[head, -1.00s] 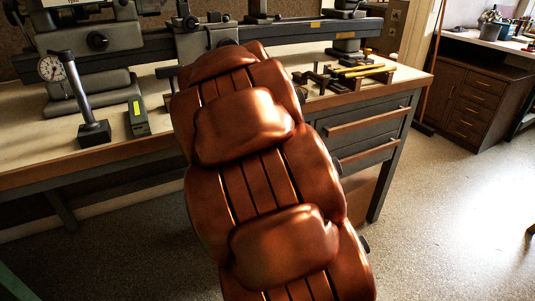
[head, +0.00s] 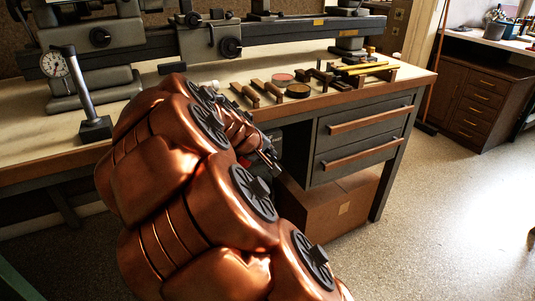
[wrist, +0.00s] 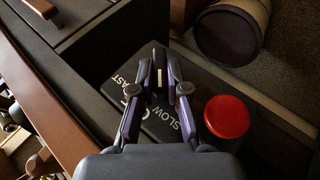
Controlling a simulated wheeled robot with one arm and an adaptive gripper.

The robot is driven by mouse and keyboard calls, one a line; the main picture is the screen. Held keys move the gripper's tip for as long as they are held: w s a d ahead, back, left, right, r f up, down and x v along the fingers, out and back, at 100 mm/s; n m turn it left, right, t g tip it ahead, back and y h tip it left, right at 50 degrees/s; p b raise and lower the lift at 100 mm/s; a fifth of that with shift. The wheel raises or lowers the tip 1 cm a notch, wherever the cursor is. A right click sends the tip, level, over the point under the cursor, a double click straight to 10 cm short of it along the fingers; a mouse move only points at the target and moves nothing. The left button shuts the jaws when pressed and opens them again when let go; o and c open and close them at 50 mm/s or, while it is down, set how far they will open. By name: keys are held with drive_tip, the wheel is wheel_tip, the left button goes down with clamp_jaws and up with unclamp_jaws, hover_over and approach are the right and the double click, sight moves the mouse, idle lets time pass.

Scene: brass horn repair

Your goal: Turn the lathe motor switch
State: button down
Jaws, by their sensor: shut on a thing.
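In the wrist view, a dark control panel (wrist: 150,125) carries white lettering; I can read "SLOW" and part of "FAST". The motor switch knob (wrist: 158,80), dark with a white pointer line, stands on it. My gripper (wrist: 157,72) is shut on the knob, one finger on each side. A round red button (wrist: 227,117) sits to the right of the fingers, apart from them. In the head view, my gripper (head: 270,160) is at the front of the bench, left of the drawers. The knob is hidden there.
The grey drawers (head: 365,125) have wooden handles and are close to the gripper's right. A cardboard box (head: 325,210) lies under them. The lathe (head: 290,32), a dial gauge (head: 57,66) and several hand tools rest on the bench top (head: 150,80). A dark cylinder (wrist: 230,35) stands near the panel.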

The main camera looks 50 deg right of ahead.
drive_tip(key=c, duration=1.2)
unclamp_jaws()
drive_tip(key=shift+o, duration=0.2)
drive_tip(key=v, duration=1.2)
drive_tip(key=shift+r, duration=0.1)
